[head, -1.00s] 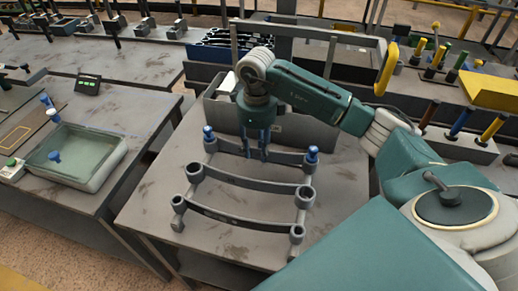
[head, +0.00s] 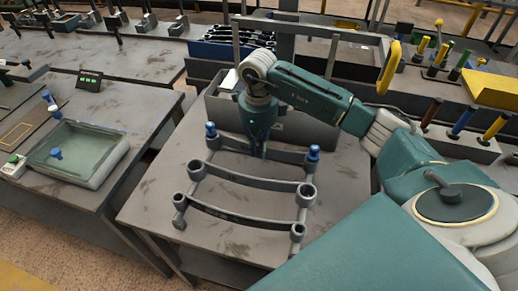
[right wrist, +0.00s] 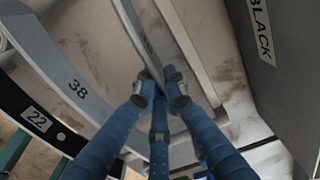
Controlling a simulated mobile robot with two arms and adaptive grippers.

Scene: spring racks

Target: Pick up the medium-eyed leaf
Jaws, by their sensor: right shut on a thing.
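Blue-topped posts stand at the back leaf's ends. The middle leaf's end eyes look larger than the front one's; I cannot tell which leaf is medium-eyed. My right gripper (head: 258,153) points down and is shut on the back leaf near its middle. In the right wrist view the blue fingers (right wrist: 161,88) close around a thin grey bar (right wrist: 150,45). Leaves marked 38 (right wrist: 65,75) and 22 (right wrist: 45,125) lie beside it. My left gripper is not in view.
A grey bin (head: 292,128) stands just behind the rack; a BLACK label (right wrist: 262,32) shows in the right wrist view. A green tray (head: 78,153) is on the left table. Coloured handles (head: 462,122) stand at the right. The table front is clear.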

